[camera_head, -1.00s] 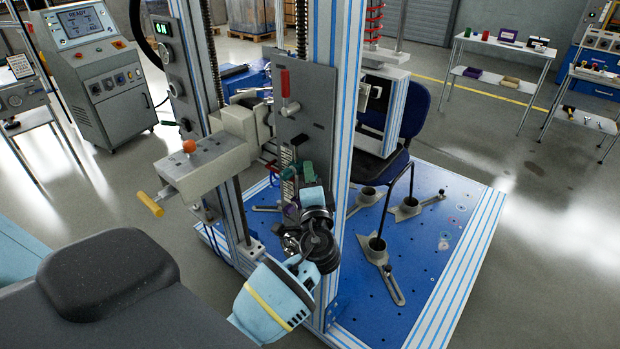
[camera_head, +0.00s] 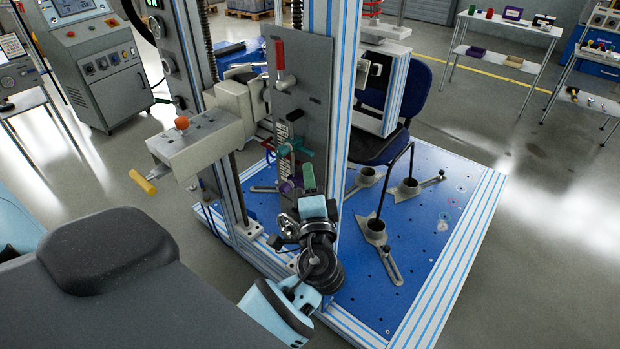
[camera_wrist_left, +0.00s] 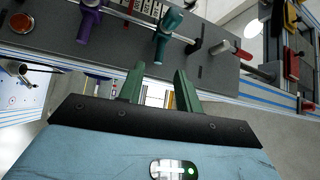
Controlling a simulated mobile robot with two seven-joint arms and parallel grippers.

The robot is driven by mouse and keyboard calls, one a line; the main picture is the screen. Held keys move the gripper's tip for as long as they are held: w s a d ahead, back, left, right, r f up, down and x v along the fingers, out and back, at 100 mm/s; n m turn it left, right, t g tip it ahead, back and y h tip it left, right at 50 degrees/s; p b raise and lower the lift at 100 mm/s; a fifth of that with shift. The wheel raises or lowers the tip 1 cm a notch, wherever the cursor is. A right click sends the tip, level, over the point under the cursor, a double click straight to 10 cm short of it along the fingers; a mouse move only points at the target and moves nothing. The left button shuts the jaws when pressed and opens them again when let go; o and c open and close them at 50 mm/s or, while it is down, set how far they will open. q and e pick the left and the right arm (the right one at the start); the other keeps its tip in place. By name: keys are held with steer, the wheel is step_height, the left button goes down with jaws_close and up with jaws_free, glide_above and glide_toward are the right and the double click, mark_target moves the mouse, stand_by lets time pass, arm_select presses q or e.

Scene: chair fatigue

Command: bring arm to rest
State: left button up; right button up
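My left gripper (camera_head: 308,178) is in front of the lower part of the grey upright panel (camera_head: 304,85), with its light blue wrist below. In the left wrist view, its two green fingers (camera_wrist_left: 158,78) are apart, with nothing between them. A teal handle (camera_head: 294,147) and a purple handle (camera_head: 287,187) sit on the panel by the fingers. In the left wrist view, the teal handle (camera_wrist_left: 168,32) and purple handle (camera_wrist_left: 89,22) lie beyond the fingertips, apart from them. My right gripper is in neither view.
A red-handled lever (camera_head: 279,58) is higher on the panel. A clamp block with an orange ball (camera_head: 181,123) and a yellow grip (camera_head: 143,182) juts out left. The blue base plate (camera_head: 430,215) carries post feet and a dark blue chair (camera_head: 375,150). Floor at right is open.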

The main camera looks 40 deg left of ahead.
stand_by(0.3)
arm_select(q)
steer(key=s+d+f+g+h+p, duration=0.1)
steer(key=s+d+f+g+h, duration=0.1)
steer(key=s+f+h, duration=0.6)
steer(key=s+d+f+g+h+p, duration=0.1)
steer(key=s+d+f, duration=0.25)
steer(key=f, duration=0.85)
steer(key=s+d+f+n+g+h, duration=0.1)
steer(key=s+f+n+h, duration=0.1)
steer(key=s, duration=0.4)
steer(key=s+d+f+n+g+h, duration=0.1)
steer(key=s+d+f+n+h, duration=0.1)
steer(key=s, duration=0.5)
steer(key=s+d+f+n+g+h, duration=0.1)
steer(key=s+f+n, duration=0.1)
steer(key=s, duration=0.5)
steer(key=shift+s+d+f+h+p, duration=0.3)
steer(key=shift+f+h+p, duration=0.15)
steer(key=shift+f, duration=0.35)
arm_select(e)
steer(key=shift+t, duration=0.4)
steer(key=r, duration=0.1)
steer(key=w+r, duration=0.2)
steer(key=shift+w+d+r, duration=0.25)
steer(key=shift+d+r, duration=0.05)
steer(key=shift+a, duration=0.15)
